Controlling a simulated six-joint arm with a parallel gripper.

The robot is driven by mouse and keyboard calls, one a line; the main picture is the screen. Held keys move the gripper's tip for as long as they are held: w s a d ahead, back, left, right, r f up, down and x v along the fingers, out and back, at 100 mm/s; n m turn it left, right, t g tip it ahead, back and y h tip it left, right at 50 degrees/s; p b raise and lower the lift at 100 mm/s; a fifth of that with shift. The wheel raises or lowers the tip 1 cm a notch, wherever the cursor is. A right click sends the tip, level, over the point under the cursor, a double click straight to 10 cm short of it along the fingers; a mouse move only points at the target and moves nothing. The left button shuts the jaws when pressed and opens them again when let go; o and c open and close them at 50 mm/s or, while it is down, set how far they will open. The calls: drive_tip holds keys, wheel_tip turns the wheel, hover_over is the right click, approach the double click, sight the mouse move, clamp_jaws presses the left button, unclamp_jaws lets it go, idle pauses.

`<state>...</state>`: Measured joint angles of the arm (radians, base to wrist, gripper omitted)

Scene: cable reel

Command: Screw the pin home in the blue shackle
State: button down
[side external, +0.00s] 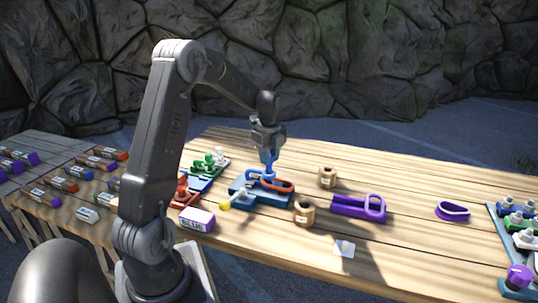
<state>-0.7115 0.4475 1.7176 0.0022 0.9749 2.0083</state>
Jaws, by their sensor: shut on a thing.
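My gripper (268,151) points straight down over the blue base (245,197) in the middle of the table. It is shut on an upright blue piece (268,164), which looks like the pin. The blue shackle (262,176) lies at the base, directly under the gripper, and the lower end of the blue piece meets it. How deep the pin sits cannot be told at this size. An orange link (286,186) lies at the right of the shackle.
A yellow-ended piece (226,202) juts left from the base. Green (205,164) and red (183,192) fixtures are close on the left. The table's front right is mostly clear.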

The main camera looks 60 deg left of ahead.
drive_tip(key=shift+f, duration=1)
idle(0.9)
drive_tip(key=c, duration=1.5)
unclamp_jaws()
clamp_jaws()
drive_tip(key=m, duration=0.9)
drive_tip(key=shift+m, duration=0.4)
